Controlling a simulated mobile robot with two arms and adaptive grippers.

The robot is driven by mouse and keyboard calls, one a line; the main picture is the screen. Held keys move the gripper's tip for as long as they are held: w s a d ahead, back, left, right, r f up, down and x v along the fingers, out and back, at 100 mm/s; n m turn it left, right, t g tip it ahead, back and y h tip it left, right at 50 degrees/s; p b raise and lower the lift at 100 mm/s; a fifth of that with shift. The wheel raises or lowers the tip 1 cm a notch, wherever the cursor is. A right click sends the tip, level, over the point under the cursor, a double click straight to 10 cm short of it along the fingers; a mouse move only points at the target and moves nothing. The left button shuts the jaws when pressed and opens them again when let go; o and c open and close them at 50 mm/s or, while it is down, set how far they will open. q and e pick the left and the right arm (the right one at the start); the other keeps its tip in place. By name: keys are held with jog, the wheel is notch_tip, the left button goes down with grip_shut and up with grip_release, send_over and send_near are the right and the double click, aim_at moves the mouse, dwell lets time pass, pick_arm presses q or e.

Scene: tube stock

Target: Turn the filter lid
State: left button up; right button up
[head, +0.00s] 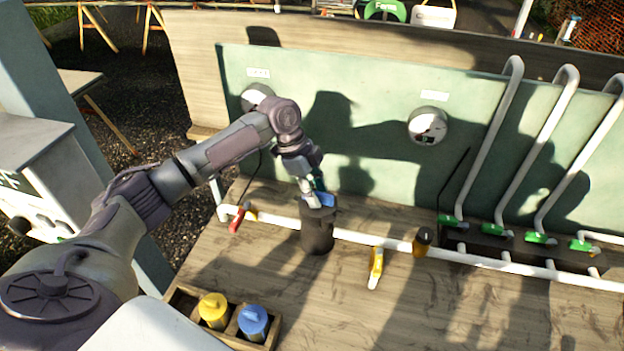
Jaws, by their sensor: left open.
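The filter is a dark upright cylinder (318,236) on the white pipe at the back of the wooden bench. A blue piece (327,199) shows at its top; I cannot tell whether it belongs to the lid. My left gripper (312,199) points down at the top of the filter, with its fingers open around or beside the top. The arm and fingers hide part of the lid, so contact cannot be made out. My right gripper is not in view.
A red-handled valve (237,220) is left of the filter, a yellow handle (376,268) right of it. Gauges (428,126) hang on the green panel. White pipes with green valves (541,238) stand right. A wooden box (178,297) holds yellow and blue cartridges. The bench's front middle is clear.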

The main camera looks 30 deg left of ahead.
pick_arm(q)
jog(key=shift+c, duration=0.2)
grip_shut()
jog(key=m+g, duration=0.1)
jog(key=m, duration=0.3)
jog(key=shift+w+m+g, duration=0.15)
jog(key=shift+m+g, duration=0.25)
jog(key=m, duration=0.2)
jog(key=m+g+b, duration=0.1)
jog(key=m, duration=0.1)
jog(key=shift+w+g+y, duration=0.1)
jog(key=shift+g+y, duration=0.2)
jog(key=shift+y, duration=0.1)
grip_release()
